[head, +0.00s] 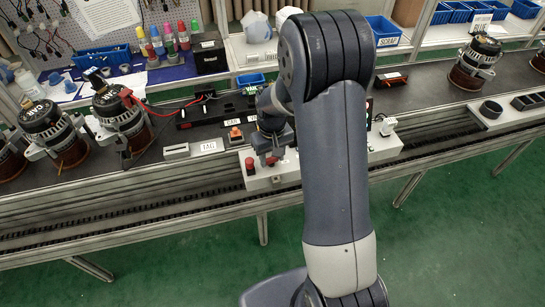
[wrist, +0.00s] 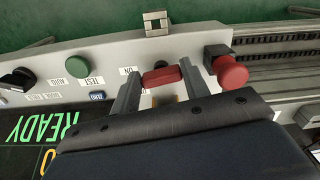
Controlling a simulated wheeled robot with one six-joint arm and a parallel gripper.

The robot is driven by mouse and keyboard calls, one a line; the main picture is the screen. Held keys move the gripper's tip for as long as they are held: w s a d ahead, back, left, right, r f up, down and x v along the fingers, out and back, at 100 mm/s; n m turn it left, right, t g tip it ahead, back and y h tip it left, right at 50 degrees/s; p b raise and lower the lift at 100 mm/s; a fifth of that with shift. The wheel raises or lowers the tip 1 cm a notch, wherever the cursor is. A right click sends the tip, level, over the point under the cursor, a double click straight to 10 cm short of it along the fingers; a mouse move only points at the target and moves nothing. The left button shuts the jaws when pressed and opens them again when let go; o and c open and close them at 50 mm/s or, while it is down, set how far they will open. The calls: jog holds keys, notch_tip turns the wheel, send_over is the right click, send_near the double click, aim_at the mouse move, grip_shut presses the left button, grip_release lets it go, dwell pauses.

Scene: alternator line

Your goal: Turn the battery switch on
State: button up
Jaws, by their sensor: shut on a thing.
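The battery switch, seen as a red handle (wrist: 162,76), sits on the light grey control panel (wrist: 100,58) in the wrist view. My gripper (wrist: 162,68) has one finger at each end of this handle and is shut on it. The handle lies roughly crosswise in the picture, tilted slightly. An ON label (wrist: 127,70) shows just left of the left finger. The switch's base is partly hidden by my gripper. In the head view my gripper (head: 270,157) is down at the panel's left part, and the arm hides much of the panel.
A red mushroom button (wrist: 230,73) stands close to the right finger. A green TEST button (wrist: 49,66), a black knob (wrist: 18,78) and a READY display (wrist: 40,128) lie left. A metal bracket (wrist: 156,23) is at the panel edge. Alternators (head: 121,115) stand on the bench.

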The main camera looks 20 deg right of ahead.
aim_at(272, 164)
jog(key=shift+m, duration=1.1)
jog(key=o, duration=1)
jog(key=shift+r, duration=0.1)
notch_tip(272, 164, up, 11)
jog(key=shift+f+b, duration=0.2)
jog(key=shift+b, duration=0.1)
